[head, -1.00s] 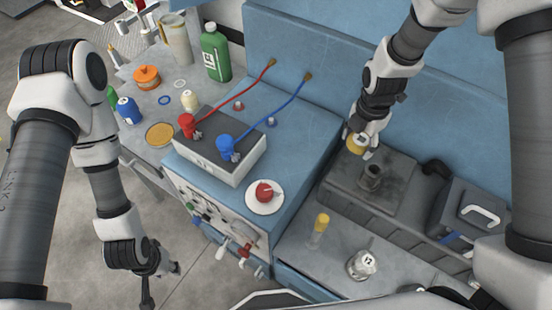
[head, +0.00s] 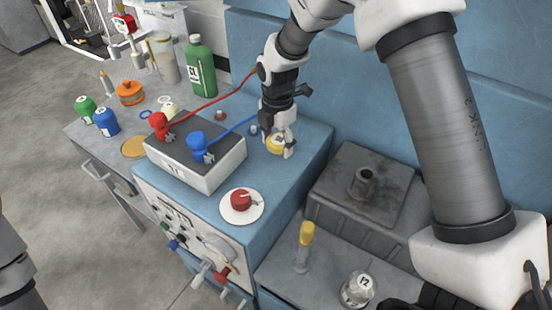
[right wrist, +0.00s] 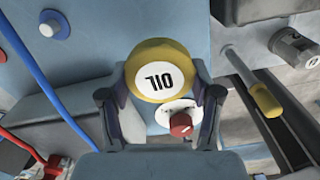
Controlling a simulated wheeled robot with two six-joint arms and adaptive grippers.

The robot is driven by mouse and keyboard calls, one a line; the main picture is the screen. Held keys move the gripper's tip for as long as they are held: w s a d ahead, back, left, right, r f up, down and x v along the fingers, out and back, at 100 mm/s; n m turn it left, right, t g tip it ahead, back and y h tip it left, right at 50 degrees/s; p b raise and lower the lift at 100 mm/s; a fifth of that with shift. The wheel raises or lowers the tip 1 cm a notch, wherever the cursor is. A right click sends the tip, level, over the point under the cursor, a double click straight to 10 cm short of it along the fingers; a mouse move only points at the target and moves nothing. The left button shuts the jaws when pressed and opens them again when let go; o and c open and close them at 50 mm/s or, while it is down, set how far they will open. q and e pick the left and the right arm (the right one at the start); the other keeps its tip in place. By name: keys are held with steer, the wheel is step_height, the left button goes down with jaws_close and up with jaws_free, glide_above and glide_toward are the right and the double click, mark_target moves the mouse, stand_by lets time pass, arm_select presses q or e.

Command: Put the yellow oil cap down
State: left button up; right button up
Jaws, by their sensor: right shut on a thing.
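The yellow oil cap (head: 275,144) is round, with a white label; the right wrist view shows it (right wrist: 154,70) with the label reading OIL. My right gripper (head: 280,146) is shut on the cap, one finger on each side of it. In the head view the cap is at the blue cabinet top (head: 295,165), right of the battery. I cannot tell whether it touches the surface. The engine block (head: 340,190) with its open filler neck (head: 362,182) stands to the right. My left gripper is out of view.
A black and white battery (head: 200,168) with red and blue clamps stands left of the gripper, with red and blue cables running behind it. A red rotary switch (head: 241,201) is in front. A yellow-handled tool (head: 304,240) and a jar (head: 357,290) stand on the lower bench.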

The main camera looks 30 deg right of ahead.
mark_target(278, 163)
step_height(278, 163, down, 5)
steer(key=shift+f, duration=0.1)
steer(key=shift+f, duration=0.1)
steer(key=o, duration=1.1)
steer(key=shift+o, duration=0.2)
step_height(278, 163, up, 12)
steer(key=shift+r+b, duration=0.2)
steer(key=shift+b, duration=0.3)
